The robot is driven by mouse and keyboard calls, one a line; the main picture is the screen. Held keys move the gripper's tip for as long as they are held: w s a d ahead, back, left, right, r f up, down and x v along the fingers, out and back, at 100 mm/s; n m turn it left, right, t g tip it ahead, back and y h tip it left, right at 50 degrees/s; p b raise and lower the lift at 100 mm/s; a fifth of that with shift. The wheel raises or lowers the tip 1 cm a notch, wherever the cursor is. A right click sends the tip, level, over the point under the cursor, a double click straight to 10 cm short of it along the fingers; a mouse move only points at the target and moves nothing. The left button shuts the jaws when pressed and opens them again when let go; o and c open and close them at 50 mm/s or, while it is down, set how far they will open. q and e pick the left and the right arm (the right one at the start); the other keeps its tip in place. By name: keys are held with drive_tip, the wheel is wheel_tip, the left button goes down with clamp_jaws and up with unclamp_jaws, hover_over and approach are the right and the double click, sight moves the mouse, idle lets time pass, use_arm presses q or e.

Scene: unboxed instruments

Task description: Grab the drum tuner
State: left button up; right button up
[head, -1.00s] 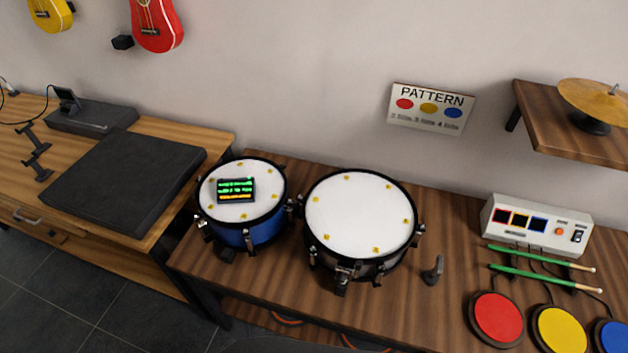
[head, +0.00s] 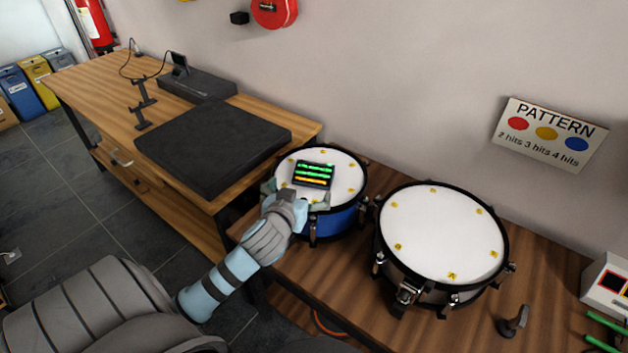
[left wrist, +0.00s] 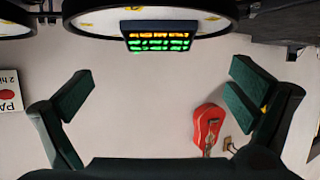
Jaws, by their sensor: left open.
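The drum tuner, a small dark box with green and orange bars on its display (head: 313,173), lies on the white head of the blue drum (head: 337,222). It also shows upside down at the top of the left wrist view (left wrist: 160,36). My left gripper (head: 296,192) is open at the near edge of the blue drum, with a finger to either side in front of the tuner. In the left wrist view the dark green fingers (left wrist: 163,90) are spread wide with nothing between them, and the tuner is beyond their tips. My right gripper is out of view.
A larger white-topped drum (head: 442,232) stands to the right of the blue drum. A small dark tool (head: 513,322) stands right of it. The left bench holds a black slab (head: 212,148). A PATTERN sign (head: 548,133) hangs on the wall.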

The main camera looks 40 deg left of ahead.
sight(313, 173)
use_arm(q)
drive_tip(key=b+x, duration=0.2)
drive_tip(key=x, duration=1)
drive_tip(key=shift+w+d, duration=0.1)
drive_tip(key=shift+w, duration=0.1)
drive_tip(key=shift+c, duration=0.4)
drive_tip(key=shift+r, duration=0.1)
drive_tip(key=c, duration=1)
